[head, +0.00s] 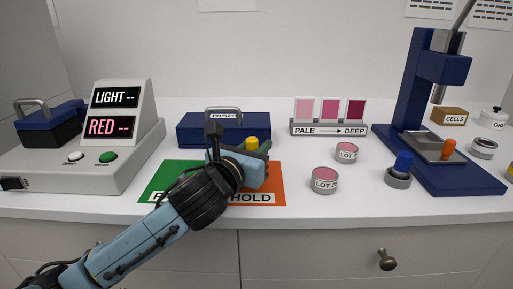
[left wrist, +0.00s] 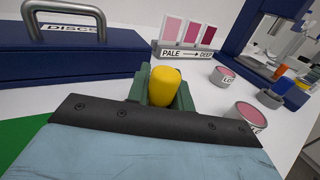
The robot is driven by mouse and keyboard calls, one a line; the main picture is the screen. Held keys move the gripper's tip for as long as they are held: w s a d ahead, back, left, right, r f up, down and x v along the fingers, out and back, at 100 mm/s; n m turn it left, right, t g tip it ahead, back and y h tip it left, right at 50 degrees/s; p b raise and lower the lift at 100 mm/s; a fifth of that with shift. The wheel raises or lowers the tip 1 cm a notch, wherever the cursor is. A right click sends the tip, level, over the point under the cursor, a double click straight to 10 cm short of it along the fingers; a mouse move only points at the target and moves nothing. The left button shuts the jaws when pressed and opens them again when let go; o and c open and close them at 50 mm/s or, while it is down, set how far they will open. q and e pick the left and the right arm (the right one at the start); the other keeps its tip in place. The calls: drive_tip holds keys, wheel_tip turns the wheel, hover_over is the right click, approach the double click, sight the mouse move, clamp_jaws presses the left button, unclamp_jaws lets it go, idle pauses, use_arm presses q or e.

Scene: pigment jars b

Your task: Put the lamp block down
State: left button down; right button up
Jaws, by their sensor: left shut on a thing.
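My left gripper (head: 256,152) is over the green and orange mat (head: 155,180), in front of the blue DISCS case (head: 195,130). Its green fingers are shut on a yellow piece with a rounded top (head: 251,143). In the left wrist view, the yellow piece (left wrist: 165,86) stands up between the fingers (left wrist: 162,92). Its lower part is hidden, so I cannot tell whether it touches the mat. No label shows which thing is the lamp block. A blue block with a handle (head: 48,122) sits on the meter at the left. My right gripper is not in view.
The meter (head: 120,112) reads LIGHT and RED with dashes. Pink LOT tins (head: 324,181) stand right of the mat, below the PALE to DEEP swatch stand (head: 328,129). A blue press (head: 425,120) stands at the right. Some white counter is free at the front right.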

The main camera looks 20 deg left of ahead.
use_arm(q)
drive_tip(key=c, duration=1.2)
unclamp_jaws()
drive_tip(key=shift+f, duration=0.1)
drive_tip(key=shift+c, duration=0.2)
drive_tip(key=shift+r, duration=0.2)
drive_tip(key=s, duration=0.3)
drive_tip(key=s+a+p, duration=0.1)
drive_tip(key=s, duration=0.2)
drive_tip(key=s+p, duration=0.1)
drive_tip(key=s, duration=0.2)
drive_tip(key=shift+s+a, duration=0.2)
drive_tip(key=shift+a, duration=0.2)
drive_tip(key=shift+s+a+p, duration=0.2)
drive_tip(key=shift+s+p, duration=0.75)
drive_tip(key=shift+p, duration=0.1)
drive_tip(key=shift+s, duration=0.25)
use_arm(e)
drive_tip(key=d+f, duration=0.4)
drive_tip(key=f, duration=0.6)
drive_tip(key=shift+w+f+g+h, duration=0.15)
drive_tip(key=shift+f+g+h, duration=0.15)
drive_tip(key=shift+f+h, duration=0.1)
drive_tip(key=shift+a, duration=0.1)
